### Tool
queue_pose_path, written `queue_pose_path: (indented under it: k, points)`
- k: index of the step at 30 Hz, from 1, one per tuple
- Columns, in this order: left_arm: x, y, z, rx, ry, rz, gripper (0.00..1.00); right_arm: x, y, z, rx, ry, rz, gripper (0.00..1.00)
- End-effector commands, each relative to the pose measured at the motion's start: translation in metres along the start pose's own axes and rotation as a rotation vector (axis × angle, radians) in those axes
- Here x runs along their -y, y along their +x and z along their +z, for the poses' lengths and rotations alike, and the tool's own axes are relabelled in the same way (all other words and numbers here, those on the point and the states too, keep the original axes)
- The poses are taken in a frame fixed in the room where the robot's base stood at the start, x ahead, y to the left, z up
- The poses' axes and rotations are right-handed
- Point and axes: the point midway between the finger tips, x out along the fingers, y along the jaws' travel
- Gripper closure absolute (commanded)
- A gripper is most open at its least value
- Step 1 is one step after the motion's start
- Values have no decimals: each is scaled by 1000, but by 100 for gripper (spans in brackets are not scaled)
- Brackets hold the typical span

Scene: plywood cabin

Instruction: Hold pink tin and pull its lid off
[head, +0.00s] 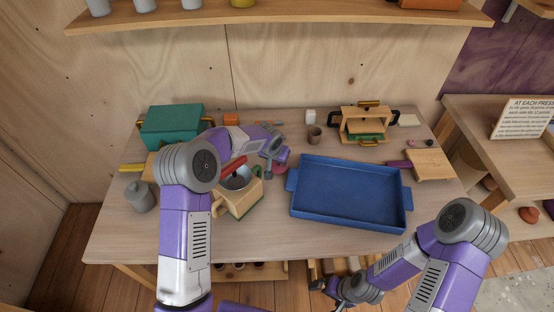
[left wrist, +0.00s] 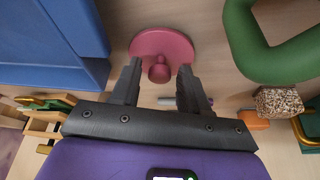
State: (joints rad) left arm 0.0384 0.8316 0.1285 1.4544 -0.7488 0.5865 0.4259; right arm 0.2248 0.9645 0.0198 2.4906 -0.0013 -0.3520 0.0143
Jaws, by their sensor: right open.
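The pink tin (head: 281,168) stands on the table just left of the blue tray, mostly hidden behind my left gripper in the head view. In the left wrist view its round pink lid (left wrist: 176,44) shows, with a small knob pointing toward me. The tin's body below the lid is not clear there. My left gripper (left wrist: 160,63) is open, its two dark fingers on either side of the knob and apart from it. My right gripper (head: 338,289) is open and empty, low at the table's front edge, away from the tin.
The blue tray (head: 350,222) lies right of the tin. A grey jar (head: 140,198) and a teal box (head: 172,127) are farther left. A brown cup (head: 314,135) stands behind. The table's front left is clear.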

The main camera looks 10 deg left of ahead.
Motion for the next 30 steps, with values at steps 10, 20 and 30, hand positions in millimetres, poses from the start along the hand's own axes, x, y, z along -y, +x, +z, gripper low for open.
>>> queue_pose_path:
  k: [10, 20, 30]
  points:
    - [0, -2, -1, 0, 0, 0, 50, 1, -2, 0, 0, 0, 0, 0]
    - [0, -58, -3, -3, 1, -1, 50, 5, -13, 1, 0, 0, 0, 0]
    - [0, -116, -2, -1, 0, -1, 50, 8, -22, 1, 0, 0, 0, 0]
